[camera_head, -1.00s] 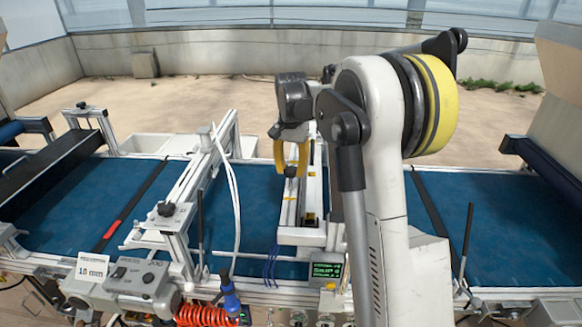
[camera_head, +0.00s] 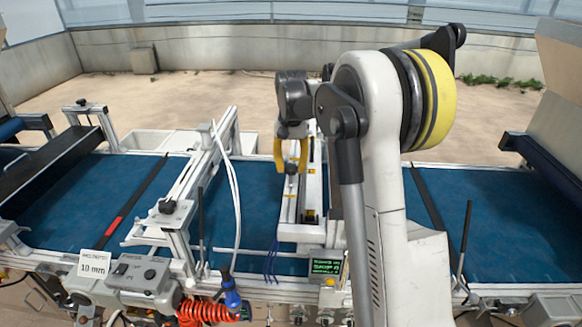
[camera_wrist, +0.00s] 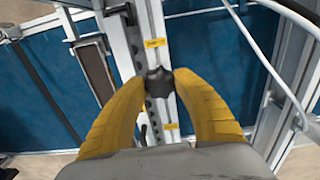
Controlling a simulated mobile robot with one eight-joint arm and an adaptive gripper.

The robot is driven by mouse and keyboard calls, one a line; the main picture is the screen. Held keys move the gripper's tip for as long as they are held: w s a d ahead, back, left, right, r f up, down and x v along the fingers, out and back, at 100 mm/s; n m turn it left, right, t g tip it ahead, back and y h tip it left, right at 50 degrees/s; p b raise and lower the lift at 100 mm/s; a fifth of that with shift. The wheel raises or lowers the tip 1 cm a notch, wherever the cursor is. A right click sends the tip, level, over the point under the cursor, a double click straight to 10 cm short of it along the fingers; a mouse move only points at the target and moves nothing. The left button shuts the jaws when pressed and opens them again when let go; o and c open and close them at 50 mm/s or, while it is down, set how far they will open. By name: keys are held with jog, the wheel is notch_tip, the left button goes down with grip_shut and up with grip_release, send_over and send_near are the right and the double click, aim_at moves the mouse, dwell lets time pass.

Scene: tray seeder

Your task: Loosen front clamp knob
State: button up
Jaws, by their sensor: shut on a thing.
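The clamp knob is a dark lobed knob (camera_wrist: 160,82) on a light metal rail (camera_wrist: 163,18). In the wrist view it sits between the tips of my gripper's yellow fingers (camera_wrist: 159,80), and both fingertips meet its sides. My gripper is shut on it. In the head view my gripper (camera_head: 291,160) points down over the rail, with the dark knob (camera_head: 291,169) at its fingertips. The knob's underside and any thread are hidden.
A blue belt (camera_head: 250,195) runs below the rail. A gantry with white hoses (camera_head: 232,185) stands to the left. A small green-text display (camera_head: 325,267) and a control box (camera_head: 138,276) line the front edge. A second blue belt area (camera_head: 500,230) lies clear at right.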

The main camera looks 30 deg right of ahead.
jog(key=o, duration=1.2)
jog(key=shift+r, duration=0.1)
notch_tip(320, 180, up, 12)
jog(key=shift+f, duration=0.1)
